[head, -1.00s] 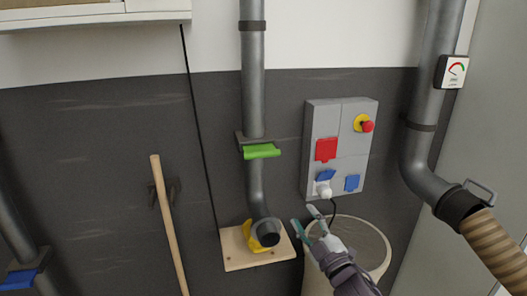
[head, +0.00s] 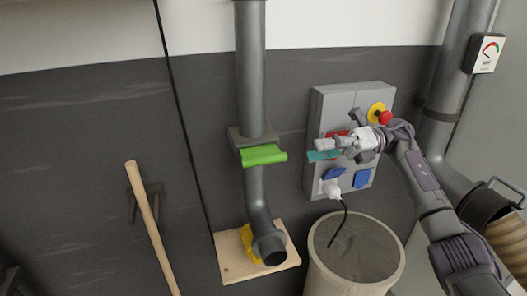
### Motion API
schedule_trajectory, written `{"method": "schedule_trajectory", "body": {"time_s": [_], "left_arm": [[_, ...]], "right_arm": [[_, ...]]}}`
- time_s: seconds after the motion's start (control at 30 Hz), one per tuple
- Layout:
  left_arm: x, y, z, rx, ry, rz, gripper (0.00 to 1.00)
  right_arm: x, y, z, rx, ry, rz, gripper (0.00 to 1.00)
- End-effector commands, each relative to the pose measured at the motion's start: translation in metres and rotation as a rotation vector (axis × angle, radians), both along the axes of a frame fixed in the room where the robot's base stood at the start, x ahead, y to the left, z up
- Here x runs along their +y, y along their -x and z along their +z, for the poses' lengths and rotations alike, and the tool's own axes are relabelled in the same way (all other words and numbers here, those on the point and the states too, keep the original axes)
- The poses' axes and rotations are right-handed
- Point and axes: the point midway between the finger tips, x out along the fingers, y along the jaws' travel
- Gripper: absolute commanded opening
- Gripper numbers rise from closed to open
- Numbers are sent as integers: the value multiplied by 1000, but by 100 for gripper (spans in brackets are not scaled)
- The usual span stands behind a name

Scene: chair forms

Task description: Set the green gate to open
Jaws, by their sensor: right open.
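The green gate (head: 263,155) is a bright green plate at a dark collar on the vertical grey duct (head: 251,75), in the middle of the head view. It sticks out at the front and right of the collar. My right gripper (head: 318,150) is open and empty, to the right of the green gate and apart from it in the picture. Its fingers point left towards the gate, in front of the grey socket box, and partly hide the box's red cover. My left gripper is not in view.
The grey box (head: 318,115) has a red button (head: 385,118) and blue covers. Below it stands a pale bin (head: 388,281). A wooden handle (head: 151,225) leans at left. The duct's lower end meets a wooden board (head: 232,266). A gauge (head: 486,54) is on the right pipe.

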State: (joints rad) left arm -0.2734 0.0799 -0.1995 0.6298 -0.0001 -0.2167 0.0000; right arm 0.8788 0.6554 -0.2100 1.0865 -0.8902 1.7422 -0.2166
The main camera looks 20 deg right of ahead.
Motion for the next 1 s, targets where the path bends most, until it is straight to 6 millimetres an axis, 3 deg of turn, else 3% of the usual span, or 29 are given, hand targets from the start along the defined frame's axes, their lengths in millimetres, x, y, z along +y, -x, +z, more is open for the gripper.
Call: {"method": "schedule_trajectory", "body": {"time_s": [0.1, 0.27, 0.37, 0.63, 1.0], "left_arm": [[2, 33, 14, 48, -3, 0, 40], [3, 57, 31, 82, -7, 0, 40], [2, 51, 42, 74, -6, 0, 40], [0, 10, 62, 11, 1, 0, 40], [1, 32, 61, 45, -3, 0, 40]], "right_arm": [[23, 2, 5, 1, -2, 5, 47], [59, 3, 6, 1, -5, 6, 47], [80, 4, 6, 1, -6, 4, 47], [118, 4, 3, 1, -4, 1, 47], [125, 4, 0, 0, -4, 0, 47]]}}
